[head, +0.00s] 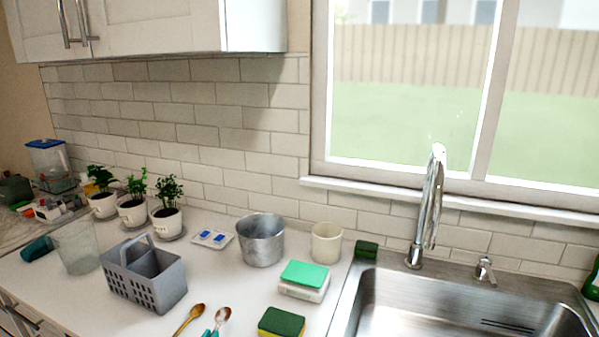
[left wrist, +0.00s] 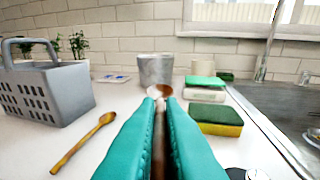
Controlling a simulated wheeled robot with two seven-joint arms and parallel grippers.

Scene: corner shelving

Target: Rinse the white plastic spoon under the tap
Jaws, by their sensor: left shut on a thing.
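My left gripper (head: 210,333) shows its teal fingertips at the bottom edge of the head view. It is shut on a spoon (head: 223,314) with a brownish, pale-edged bowl; in the left wrist view the bowl (left wrist: 160,88) sticks out beyond the fingertips (left wrist: 160,97). The fingers hide most of the handle. I cannot make out a plainly white plastic spoon. The chrome tap (head: 431,205) stands behind the steel sink (head: 440,300) at the right, well apart from the gripper. No water shows running. My right gripper is in neither view.
A golden-brown spoon (head: 188,319) lies left of the gripper. A grey caddy (head: 150,280), metal pot (head: 260,240), beige cup (head: 326,243), green-topped block (head: 304,280) and yellow-green sponge (head: 281,322) stand on the counter. A dark green sponge (head: 366,249) is at the sink's corner.

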